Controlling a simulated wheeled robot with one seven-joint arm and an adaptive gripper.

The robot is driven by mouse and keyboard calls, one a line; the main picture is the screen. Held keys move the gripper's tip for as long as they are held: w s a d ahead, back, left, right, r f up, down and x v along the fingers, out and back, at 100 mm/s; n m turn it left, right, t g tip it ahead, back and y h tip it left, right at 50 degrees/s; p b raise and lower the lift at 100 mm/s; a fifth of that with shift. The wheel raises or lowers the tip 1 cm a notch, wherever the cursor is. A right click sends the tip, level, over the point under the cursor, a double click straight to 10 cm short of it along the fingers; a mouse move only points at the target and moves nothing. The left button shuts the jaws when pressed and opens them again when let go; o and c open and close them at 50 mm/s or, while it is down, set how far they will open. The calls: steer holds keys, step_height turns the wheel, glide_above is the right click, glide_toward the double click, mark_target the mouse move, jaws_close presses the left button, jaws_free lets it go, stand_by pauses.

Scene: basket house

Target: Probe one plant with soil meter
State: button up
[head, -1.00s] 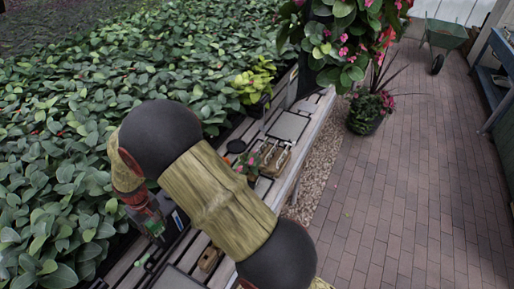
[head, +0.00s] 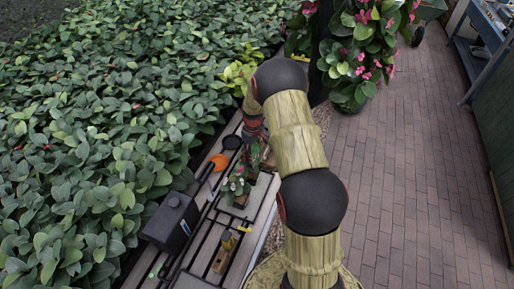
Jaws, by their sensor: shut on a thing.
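My gripper (head: 252,150) is at the end of my arm, low over the slatted bench and partly hidden by my arm links. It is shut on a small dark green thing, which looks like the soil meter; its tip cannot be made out. A small plant with pink flowers (head: 236,184) stands on the bench just below and left of the gripper in the picture. A yellow-green plant (head: 237,77) stands farther back, above the gripper in the picture. Whether the held thing touches any soil cannot be seen.
The slatted bench (head: 203,257) holds a black box (head: 172,221), an orange tool (head: 219,162), a black round dish (head: 232,142) and small wooden pieces. Dense leafy plants (head: 90,150) fill the left. A large pink-flowered plant (head: 360,55) stands behind. The brick floor (head: 410,170) at right is clear.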

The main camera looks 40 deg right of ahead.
mark_target(257, 158)
steer(key=shift+s+d, duration=0.1)
steer(key=shift+d, duration=0.65)
steer(key=shift+f, duration=0.15)
steer(key=shift+f+b, duration=0.65)
steer(key=shift+f, duration=0.95)
steer(key=shift+s, duration=0.1)
steer(key=shift+f, duration=0.1)
steer(key=shift+f+b, duration=1.5)
steer(key=shift+f, duration=0.4)
